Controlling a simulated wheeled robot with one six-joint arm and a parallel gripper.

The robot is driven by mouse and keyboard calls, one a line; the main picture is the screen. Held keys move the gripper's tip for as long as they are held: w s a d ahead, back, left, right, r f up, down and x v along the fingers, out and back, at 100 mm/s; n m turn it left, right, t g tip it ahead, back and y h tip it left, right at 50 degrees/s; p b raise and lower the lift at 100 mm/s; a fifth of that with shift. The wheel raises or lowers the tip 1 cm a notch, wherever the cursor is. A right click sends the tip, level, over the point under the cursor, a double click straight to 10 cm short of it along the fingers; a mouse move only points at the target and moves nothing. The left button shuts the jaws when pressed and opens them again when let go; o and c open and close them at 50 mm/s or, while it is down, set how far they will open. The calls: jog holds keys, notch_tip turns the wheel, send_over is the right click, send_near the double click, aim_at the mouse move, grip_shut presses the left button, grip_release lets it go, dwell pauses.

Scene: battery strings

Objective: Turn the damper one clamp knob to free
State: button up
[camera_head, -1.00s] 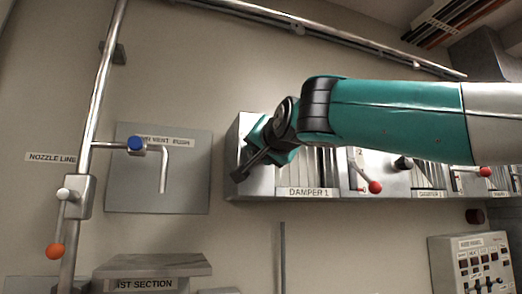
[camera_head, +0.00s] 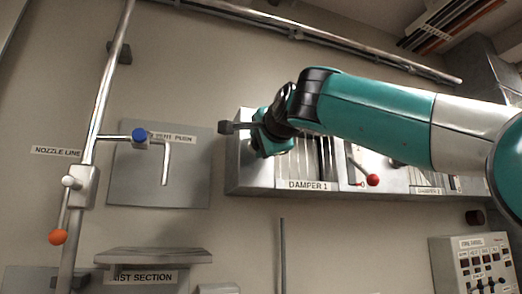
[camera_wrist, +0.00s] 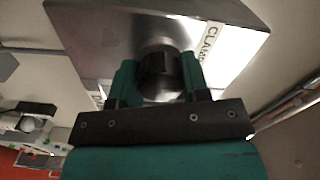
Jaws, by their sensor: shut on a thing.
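The damper one clamp knob (camera_wrist: 157,76) is a round black knob on a grey metal face, in the wrist view. A label beginning "CLAM" (camera_wrist: 213,42) is beside it, its end cut off or out of sight. My gripper (camera_wrist: 158,72) has its green fingers on either side of the knob and is shut on it. In the head view my gripper (camera_head: 264,136) is at the left end of the grey box (camera_head: 234,182) labelled DAMPER 1 (camera_head: 308,185). The knob is hidden there behind the gripper and wrist.
A red-ball lever (camera_head: 373,180) stands to the right of my gripper. A pipe with a blue knob (camera_head: 139,135) and an orange-ended handle (camera_head: 57,237) are at left. A switch panel (camera_head: 470,262) is low right. The wall below the damper box is mostly clear.

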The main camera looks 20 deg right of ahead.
jog(key=m+b, duration=0.2)
jog(key=m, duration=0.3)
jog(key=shift+f+m, duration=0.15)
jog(key=shift+m, duration=0.15)
jog(key=shift+m+b, duration=0.7)
jog(key=shift+m, duration=1.6)
jog(key=o, duration=0.9)
jog(key=s+b, duration=0.2)
jog(key=s, duration=1.5)
jog(key=shift+s, duration=0.2)
